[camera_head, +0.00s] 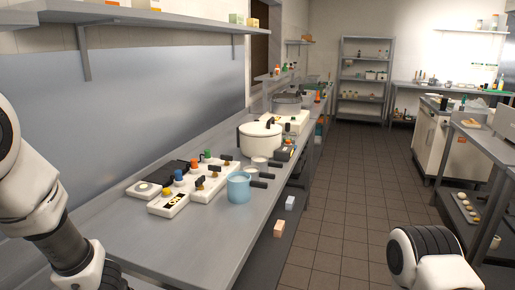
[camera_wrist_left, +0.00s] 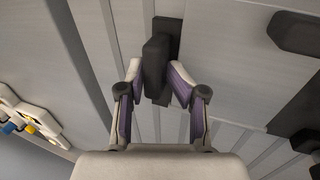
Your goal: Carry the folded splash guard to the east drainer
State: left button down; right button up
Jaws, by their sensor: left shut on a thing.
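In the left wrist view my left gripper (camera_wrist_left: 157,82) is shut on a dark, block-like piece (camera_wrist_left: 156,60), with a purple-lined finger on each side. A flat dark plate shows behind the piece. I cannot tell whether this is the folded splash guard or a handle. In the head view my left arm comes in at the left edge, but its gripper is out of the picture. Part of my right arm shows at the lower right; its gripper is not visible. I cannot identify the east drainer in either view.
A lower shelf runs beneath. The tiled floor aisle (camera_head: 345,200) is clear. Steel tables (camera_head: 490,150) stand at the right.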

pick_arm(q)
jog(key=shift+s, duration=0.15)
notch_tip(320, 180, up, 12)
jog(key=p, duration=1.1)
dwell(0.6)
